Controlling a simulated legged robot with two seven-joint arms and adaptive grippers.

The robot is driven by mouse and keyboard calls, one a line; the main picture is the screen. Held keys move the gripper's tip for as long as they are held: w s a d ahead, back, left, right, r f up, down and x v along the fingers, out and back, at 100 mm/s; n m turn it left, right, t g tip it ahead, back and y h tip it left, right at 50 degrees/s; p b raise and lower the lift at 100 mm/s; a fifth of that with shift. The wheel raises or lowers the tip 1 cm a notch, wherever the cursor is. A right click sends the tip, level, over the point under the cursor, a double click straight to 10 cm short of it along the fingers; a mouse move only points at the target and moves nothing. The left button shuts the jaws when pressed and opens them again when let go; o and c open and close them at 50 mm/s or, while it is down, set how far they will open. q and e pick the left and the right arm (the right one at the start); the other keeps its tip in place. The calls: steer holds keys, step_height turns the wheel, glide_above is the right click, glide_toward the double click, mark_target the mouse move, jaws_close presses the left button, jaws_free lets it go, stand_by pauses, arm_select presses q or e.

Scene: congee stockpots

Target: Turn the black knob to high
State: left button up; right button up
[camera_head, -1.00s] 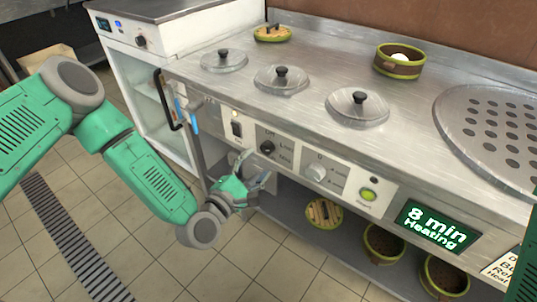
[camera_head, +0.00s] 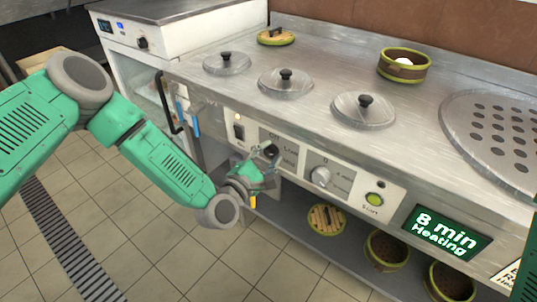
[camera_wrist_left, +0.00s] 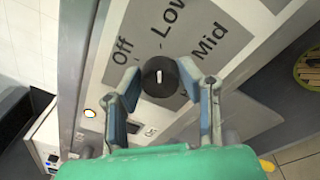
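The black knob (camera_wrist_left: 160,76) sits on the grey dial plate (camera_wrist_left: 230,38), between the two fingers of my left gripper (camera_wrist_left: 160,84) in the left wrist view. The fingers are apart, one on each side of it; I cannot tell whether they touch it. Its white mark points roughly up in that view, nearer "Low" than "Off". "Off", "Low" and "Mid" are readable; no "High" label shows. In the head view the knob (camera_head: 271,150) is partly covered by the left gripper (camera_head: 262,160) at the stove front. My right gripper is not in view.
A silver knob (camera_head: 320,177), a green button (camera_head: 375,199) and a display (camera_head: 440,231) reading "8 min Heating" are to the right. A switch (camera_head: 239,131) is at the left. Steamer baskets (camera_head: 388,250) stand on the shelf below.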

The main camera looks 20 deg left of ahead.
arm_select(q)
steer(key=shift+s+a+f, duration=0.1)
steer(key=shift+a+f, duration=0.05)
steer(key=shift+f, duration=0.15)
steer(key=shift+m, duration=0.3)
steer(key=shift+f+m, duration=0.1)
steer(key=shift+m, duration=0.8)
steer(key=m+p, duration=0.1)
steer(key=m, duration=0.3)
steer(key=shift+m, duration=0.3)
steer(key=m+p, duration=0.1)
steer(key=m, duration=0.3)
steer(key=m+p, duration=0.1)
steer(key=m, duration=0.2)
steer(key=shift+a+m+h, duration=0.1)
steer(key=shift+m+h, duration=0.3)
steer(key=m+p, duration=0.1)
steer(key=m, duration=0.4)
steer(key=shift+h+p, duration=0.3)
steer(key=shift+p, duration=0.05)
steer(key=m+p, duration=0.1)
steer(key=m, duration=0.4)
steer(key=shift+h+p, duration=0.3)
steer(key=shift+a+m, duration=0.1)
steer(key=shift+m, duration=0.3)
